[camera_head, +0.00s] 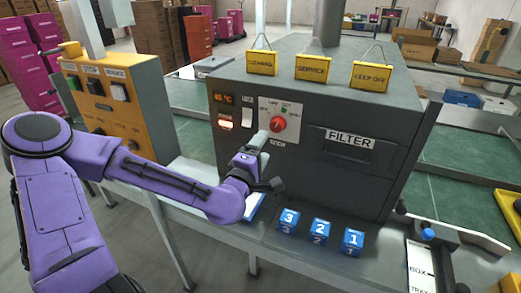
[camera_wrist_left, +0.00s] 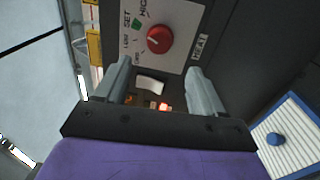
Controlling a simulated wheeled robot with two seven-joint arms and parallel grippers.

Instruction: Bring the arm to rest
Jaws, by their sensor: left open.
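My left gripper (camera_head: 262,160) is in front of the dark machine (camera_head: 330,100), just below its red knob (camera_head: 278,123). In the left wrist view the gripper (camera_wrist_left: 158,75) has its two grey fingers spread apart with nothing between them. The red knob (camera_wrist_left: 160,39) sits beyond the fingertips on a white dial plate and looks clear of them. My left arm reaches in from the left, bent at the elbow. My right gripper is in neither view.
Blue numbered blocks (camera_head: 320,231) stand on the ledge below the machine. An orange switch box (camera_head: 120,100) stands left, close behind my arm. Yellow signs (camera_head: 315,68) hang on the machine's upper edge. A lit red switch (camera_wrist_left: 163,107) shows between the fingers.

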